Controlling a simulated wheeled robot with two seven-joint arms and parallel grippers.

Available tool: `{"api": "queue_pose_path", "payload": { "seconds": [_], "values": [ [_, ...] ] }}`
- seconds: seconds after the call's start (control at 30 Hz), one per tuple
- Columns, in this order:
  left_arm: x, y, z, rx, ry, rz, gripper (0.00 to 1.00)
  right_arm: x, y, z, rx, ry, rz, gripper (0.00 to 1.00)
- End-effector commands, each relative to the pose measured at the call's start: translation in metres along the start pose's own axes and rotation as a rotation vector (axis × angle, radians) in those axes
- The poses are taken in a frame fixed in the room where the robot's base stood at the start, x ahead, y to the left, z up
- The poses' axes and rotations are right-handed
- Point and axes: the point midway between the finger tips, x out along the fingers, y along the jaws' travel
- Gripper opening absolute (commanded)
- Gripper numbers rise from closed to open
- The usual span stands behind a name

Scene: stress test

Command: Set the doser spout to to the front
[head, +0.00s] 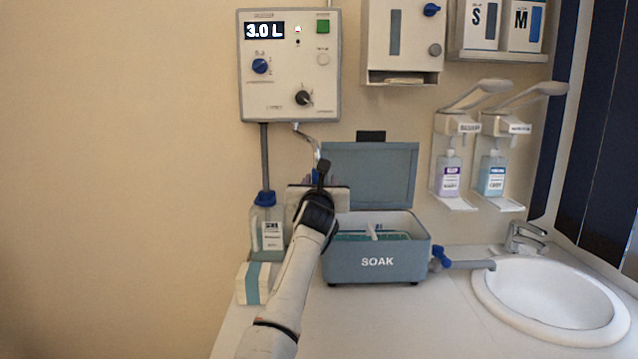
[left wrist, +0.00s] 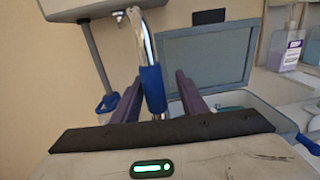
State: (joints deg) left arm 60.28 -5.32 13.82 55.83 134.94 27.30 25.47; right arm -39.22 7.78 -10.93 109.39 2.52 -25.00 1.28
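The doser (head: 290,65) is a grey wall box with a display reading 3.0 L. Its chrome spout (head: 305,136) comes from the underside and slants down to the right, its lower end mostly hidden behind my left gripper (head: 317,176). In the left wrist view the spout (left wrist: 136,22) ends in a blue sleeve (left wrist: 153,90). The sleeve stands between the two dark fingers of my left gripper (left wrist: 160,77), nearer the left one. A gap shows on the right side, so the gripper is open around it. My right gripper is not in view.
A grey SOAK box (head: 376,262) with its lid (head: 370,172) raised stands right behind my left arm. A blue-capped bottle (head: 268,236) and a white-and-teal carton (head: 254,284) are at left. A sink (head: 548,298) is at right.

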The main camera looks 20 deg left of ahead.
Motion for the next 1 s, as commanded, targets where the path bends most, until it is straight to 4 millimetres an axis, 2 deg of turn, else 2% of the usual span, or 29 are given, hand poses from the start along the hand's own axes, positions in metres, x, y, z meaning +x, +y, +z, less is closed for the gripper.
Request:
{"api": "queue_pose_path", "payload": {
  "seconds": [0.23,0.37,0.8,1.0],
  "values": [
    [-0.001,0.003,0.001,-0.003,-0.001,0.004,0.39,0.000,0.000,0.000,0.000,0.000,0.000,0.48],
    [-0.008,0.003,0.000,-0.004,-0.001,0.004,0.39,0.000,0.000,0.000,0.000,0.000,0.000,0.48],
    [-0.073,0.001,-0.002,-0.004,-0.001,0.002,0.39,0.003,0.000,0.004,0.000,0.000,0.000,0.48],
    [-0.095,0.001,-0.001,-0.003,0.000,0.001,0.39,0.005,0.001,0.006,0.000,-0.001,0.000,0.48]
  ]
}}
